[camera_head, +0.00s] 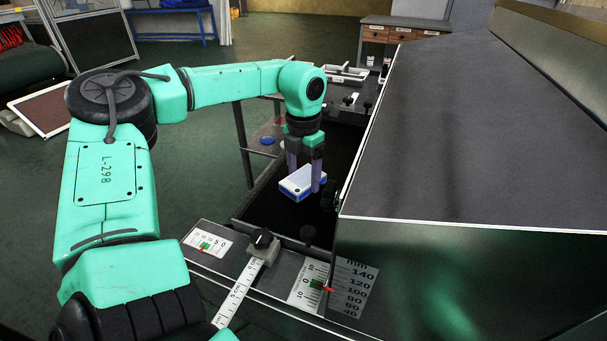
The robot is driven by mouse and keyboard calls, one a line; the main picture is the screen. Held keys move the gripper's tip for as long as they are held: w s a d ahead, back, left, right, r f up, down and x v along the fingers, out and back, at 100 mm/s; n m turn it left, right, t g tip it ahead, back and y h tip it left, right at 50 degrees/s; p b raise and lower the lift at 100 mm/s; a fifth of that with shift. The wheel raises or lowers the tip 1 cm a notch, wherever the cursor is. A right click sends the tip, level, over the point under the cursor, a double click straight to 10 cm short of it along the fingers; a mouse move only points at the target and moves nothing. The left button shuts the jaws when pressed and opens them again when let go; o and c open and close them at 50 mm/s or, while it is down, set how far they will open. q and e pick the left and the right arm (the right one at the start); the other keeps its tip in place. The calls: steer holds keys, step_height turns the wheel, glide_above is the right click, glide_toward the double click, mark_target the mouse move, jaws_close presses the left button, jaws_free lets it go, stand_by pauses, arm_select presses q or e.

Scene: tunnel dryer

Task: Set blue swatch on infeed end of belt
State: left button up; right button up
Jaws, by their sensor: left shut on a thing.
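My left gripper (304,177) points down with its two fingers on either side of a small flat block with a pale top and blue sides, which I take as the blue swatch (297,184). The gripper is shut on it. The swatch is over the near, open end of the black belt (262,204), beside the large dark dryer housing. I cannot tell whether its underside touches the belt. My right gripper is not in view.
The dryer housing (470,130) rises close to the right of the gripper. A small side shelf (266,128) holds a blue round thing (267,140).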

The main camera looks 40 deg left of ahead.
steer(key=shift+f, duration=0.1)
arm_select(q)
steer(key=o, duration=0.9)
steer(key=shift+f, duration=0.1)
steer(key=o, duration=0.4)
steer(key=shift+c, duration=0.2)
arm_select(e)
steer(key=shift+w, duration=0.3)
